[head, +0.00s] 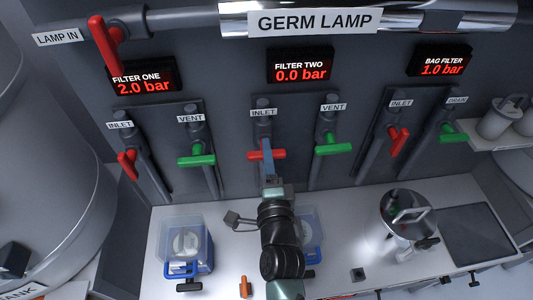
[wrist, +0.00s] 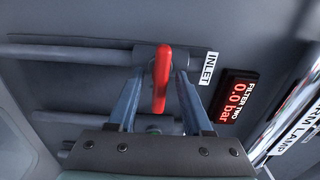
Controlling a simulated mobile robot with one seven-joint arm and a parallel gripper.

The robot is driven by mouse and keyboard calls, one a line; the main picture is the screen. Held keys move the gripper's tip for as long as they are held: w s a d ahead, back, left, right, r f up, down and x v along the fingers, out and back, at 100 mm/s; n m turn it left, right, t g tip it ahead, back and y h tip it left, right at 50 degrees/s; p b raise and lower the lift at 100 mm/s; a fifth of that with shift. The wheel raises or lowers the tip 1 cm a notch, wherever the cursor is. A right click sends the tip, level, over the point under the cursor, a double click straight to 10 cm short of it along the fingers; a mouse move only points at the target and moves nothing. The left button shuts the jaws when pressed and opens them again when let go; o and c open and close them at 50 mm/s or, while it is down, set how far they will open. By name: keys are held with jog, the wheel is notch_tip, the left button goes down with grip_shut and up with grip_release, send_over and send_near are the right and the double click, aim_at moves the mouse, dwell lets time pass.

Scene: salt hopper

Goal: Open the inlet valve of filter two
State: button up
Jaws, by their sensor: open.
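The filter two inlet valve has a red handle (head: 280,155) below its INLET label (head: 261,113). The handle lies crosswise to its pipe. The wrist view shows the handle (wrist: 161,80) between the two blue-grey fingers of my gripper (wrist: 163,88). The jaws are open, one finger on each side, with no clear grip on it. In the head view my gripper (head: 267,150) hides the handle's middle. The FILTER TWO display (head: 300,66) reads 0.0 bar.
The green-handled filter two vent valve (head: 333,148) is close on the right. Filter one's green vent handle (head: 197,160) is to the left. The red LAMP IN handle (head: 106,45) juts out at upper left. Below, the white counter (head: 345,235) holds clear containers and a metal vessel (head: 405,215).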

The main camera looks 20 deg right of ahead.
jog(key=shift+w+d, duration=0.1)
jog(key=shift+w, duration=0.25)
jog(key=shift+c, duration=0.3)
grip_shut()
jog(key=n+b, duration=0.1)
jog(key=n, duration=0.3)
jog(key=shift+f+n, duration=0.1)
jog(key=shift+n, duration=0.2)
jog(key=n+b, duration=0.2)
jog(key=n, duration=0.1)
jog(key=shift+n, duration=0.4)
jog(key=n+b, duration=0.3)
jog(key=n, duration=0.2)
jog(key=shift+f, duration=0.1)
jog(key=shift+n+b, duration=0.9)
jog(key=shift+n, duration=1.4)
